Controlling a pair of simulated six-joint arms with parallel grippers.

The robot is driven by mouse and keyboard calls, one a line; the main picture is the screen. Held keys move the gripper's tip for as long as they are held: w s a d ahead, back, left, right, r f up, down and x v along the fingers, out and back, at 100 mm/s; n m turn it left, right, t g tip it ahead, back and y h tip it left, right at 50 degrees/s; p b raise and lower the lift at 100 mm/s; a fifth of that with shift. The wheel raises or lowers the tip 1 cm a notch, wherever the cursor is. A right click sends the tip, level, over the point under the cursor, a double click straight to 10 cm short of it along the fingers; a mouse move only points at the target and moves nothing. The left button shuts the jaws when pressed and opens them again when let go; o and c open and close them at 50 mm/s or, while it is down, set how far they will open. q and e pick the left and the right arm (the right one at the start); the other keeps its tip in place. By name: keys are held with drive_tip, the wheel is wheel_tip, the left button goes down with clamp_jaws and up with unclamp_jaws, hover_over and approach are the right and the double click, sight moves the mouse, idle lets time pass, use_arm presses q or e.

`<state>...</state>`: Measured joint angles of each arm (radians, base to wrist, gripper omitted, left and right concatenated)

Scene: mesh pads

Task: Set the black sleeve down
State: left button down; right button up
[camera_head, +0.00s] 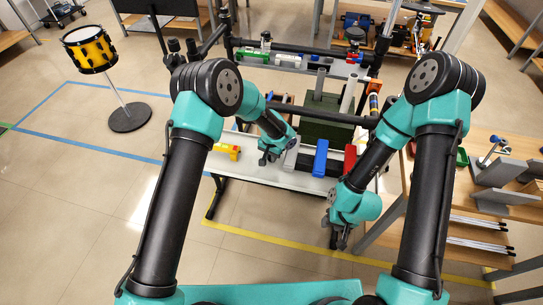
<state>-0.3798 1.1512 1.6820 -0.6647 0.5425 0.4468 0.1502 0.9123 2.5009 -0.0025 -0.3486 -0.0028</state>
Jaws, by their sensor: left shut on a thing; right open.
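My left gripper (267,161) is over the white table (262,174), just left of a light grey block. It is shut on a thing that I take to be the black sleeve. The sleeve is too small and too hidden by the fingers to make out its shape or whether it touches the table. My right gripper (338,242) is open and points down, in front of the table's front edge at the right.
On the table stand a yellow piece (227,151), the light grey block (291,156), a blue block (320,158) and a red block (350,159). A dark green box (325,128) is behind. A wooden bench (430,185) is at the right.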

use_arm(q)
drive_tip(key=shift+f, duration=0.1)
drive_tip(key=c, duration=1.1)
unclamp_jaws()
wheel_tip(320, 180, up, 12)
idle(0.5)
